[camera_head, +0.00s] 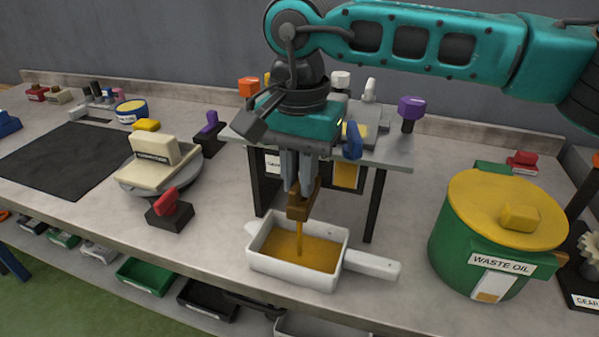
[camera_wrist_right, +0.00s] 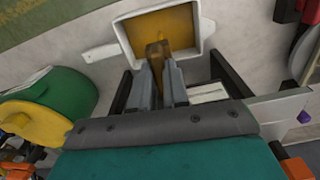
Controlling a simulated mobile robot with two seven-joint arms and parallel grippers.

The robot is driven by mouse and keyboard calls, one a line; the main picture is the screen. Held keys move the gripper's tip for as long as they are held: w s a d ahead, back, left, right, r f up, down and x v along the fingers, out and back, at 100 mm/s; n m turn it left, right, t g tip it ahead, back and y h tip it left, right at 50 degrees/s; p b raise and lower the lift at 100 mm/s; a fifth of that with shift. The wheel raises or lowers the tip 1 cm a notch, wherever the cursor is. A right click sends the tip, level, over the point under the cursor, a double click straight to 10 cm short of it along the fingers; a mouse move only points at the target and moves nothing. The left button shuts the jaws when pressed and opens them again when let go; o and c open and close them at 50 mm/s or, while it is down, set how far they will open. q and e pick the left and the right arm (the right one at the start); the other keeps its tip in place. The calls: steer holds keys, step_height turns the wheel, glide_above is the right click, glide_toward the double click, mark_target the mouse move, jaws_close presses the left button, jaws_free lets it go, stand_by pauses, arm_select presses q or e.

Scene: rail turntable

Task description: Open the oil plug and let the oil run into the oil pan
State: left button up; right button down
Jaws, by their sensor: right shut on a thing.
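My right gripper (camera_head: 301,188) points straight down and is shut on a brown block (camera_head: 303,207), which I take to be the oil plug. The wrist view also shows the block (camera_wrist_right: 157,52) between the fingertips. The white oil pan (camera_head: 292,268) stands on the bench below, its handle pointing right. Golden oil (camera_head: 318,250) covers the pan's floor. A thin golden stream (camera_head: 299,240) runs from just below the block into the pan. The stream's exact source is hidden behind the block and fingers. My left gripper is out of view.
A grey-topped stand (camera_head: 400,158) with dark legs is behind the pan. A green waste oil drum (camera_head: 462,262) with a yellow lid (camera_head: 490,205) stands at right. The bench front near the pan is narrow.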

steer(key=c, duration=1.1)
jaws_free()
step_height(320, 180, up, 13)
steer(key=shift+f+p, duration=0.1)
steer(key=shift+p, duration=0.25)
